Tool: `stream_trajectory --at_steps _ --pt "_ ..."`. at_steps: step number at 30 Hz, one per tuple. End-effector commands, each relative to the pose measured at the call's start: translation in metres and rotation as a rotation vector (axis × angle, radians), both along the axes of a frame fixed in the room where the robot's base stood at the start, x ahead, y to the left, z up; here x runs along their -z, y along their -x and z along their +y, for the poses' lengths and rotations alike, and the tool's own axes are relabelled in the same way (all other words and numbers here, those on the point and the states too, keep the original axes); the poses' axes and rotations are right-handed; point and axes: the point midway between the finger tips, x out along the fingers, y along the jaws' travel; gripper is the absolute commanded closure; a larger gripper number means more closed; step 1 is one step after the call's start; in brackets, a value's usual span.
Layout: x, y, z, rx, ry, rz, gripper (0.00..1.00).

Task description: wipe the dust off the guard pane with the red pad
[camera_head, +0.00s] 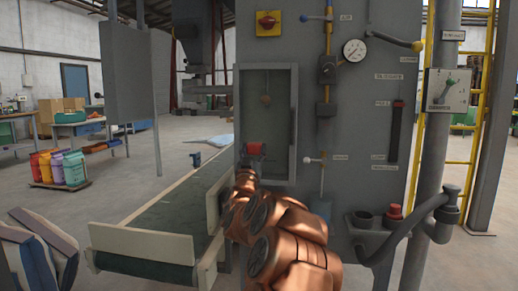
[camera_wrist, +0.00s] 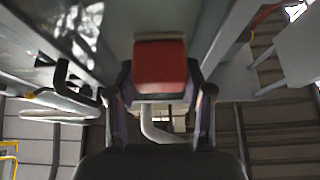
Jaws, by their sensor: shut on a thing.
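The guard pane (camera_head: 268,120) is a tall, grey-green panel in a light frame on the grey machine front, in the middle of the head view. A small brown patch shows in its upper part; I cannot tell whether it is dust or something behind. My gripper (camera_head: 253,158) is in front of the pane's lower left part, shut on the red pad (camera_head: 255,148). In the wrist view the red pad (camera_wrist: 160,65) sits between my two fingers (camera_wrist: 160,90). Its far face is hidden, and I cannot tell whether it touches the pane.
A conveyor (camera_head: 170,218) with pale side boards runs left of my arm. A gauge (camera_head: 354,50), a red knob (camera_head: 267,21) and yellow pipe fittings (camera_head: 324,109) are on the machine. A pallet of coloured sacks (camera_head: 60,168) stands far left; the floor between is open.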

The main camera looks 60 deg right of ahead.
Motion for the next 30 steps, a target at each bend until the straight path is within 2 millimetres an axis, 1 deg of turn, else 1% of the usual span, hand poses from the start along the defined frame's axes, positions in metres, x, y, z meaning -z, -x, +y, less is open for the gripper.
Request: stream_trajectory --at_steps 5,18,22,26,27,30 --pt "-0.001 -0.005 0.002 -0.001 0.0 0.0 0.77" --pt "-0.002 -0.034 0.01 0.0 0.001 0.0 0.77" --pt "-0.001 -0.037 0.012 0.0 0.001 -0.001 0.76" --pt "-0.007 -0.037 0.013 -0.003 0.002 0.0 0.76" --pt "-0.009 -0.037 0.013 -0.003 0.002 0.0 0.81" --pt "-0.014 -0.038 0.015 -0.005 0.003 0.0 0.81"
